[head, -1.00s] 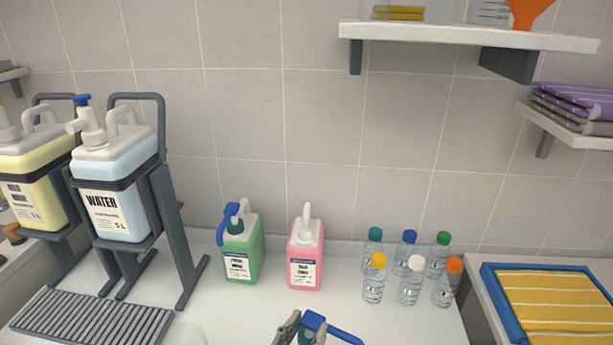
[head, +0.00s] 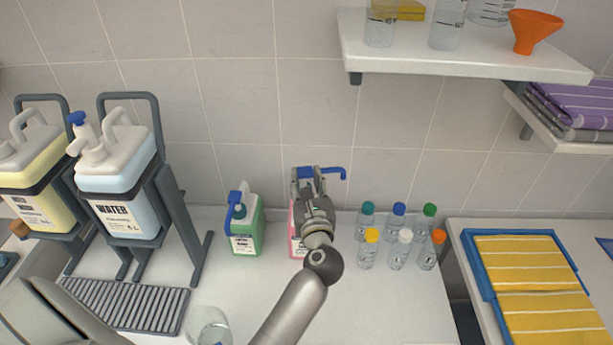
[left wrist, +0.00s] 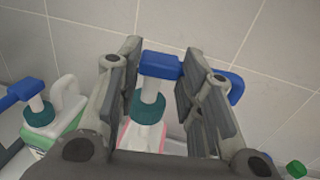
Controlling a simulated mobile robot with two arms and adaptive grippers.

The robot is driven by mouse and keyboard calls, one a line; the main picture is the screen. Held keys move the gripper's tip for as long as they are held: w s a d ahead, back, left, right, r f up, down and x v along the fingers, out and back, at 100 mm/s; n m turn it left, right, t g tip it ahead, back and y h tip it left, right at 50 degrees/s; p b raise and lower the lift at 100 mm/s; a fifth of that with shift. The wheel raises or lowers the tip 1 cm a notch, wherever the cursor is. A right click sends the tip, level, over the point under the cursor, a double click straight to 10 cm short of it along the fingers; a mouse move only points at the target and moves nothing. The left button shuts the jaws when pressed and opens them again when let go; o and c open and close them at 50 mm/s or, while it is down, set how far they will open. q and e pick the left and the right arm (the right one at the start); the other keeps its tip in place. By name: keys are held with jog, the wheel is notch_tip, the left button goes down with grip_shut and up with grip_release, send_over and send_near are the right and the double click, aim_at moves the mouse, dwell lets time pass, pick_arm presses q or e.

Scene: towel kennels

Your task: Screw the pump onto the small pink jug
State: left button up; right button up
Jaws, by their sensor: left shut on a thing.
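The small pink jug (head: 295,240) stands on the counter near the wall, mostly hidden behind my left gripper in the head view. My left gripper (head: 308,180) is shut on the pump (head: 335,172), which has a blue head and a teal collar. In the left wrist view the pump (left wrist: 150,92) stands upright between the fingers, spout pointing right. The pink jug (left wrist: 142,140) shows below the collar there. The pump appears over the jug's top; I cannot tell whether the collar touches the neck. My right gripper is not in view.
A green jug (head: 246,235) with its own blue pump stands close on the left. Several small capped bottles (head: 398,245) stand on the right. A glass vessel (head: 208,325) is at the front. A shelf (head: 460,55) hangs above right.

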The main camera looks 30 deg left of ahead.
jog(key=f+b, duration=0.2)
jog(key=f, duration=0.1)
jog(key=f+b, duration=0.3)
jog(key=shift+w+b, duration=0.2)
jog(key=shift+b, duration=0.15)
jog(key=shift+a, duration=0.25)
dwell(0.8)
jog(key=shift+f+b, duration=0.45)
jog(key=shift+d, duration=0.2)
dwell(0.7)
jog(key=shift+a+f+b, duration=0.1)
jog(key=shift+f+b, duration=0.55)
jog(key=shift+b, duration=0.05)
dwell(0.5)
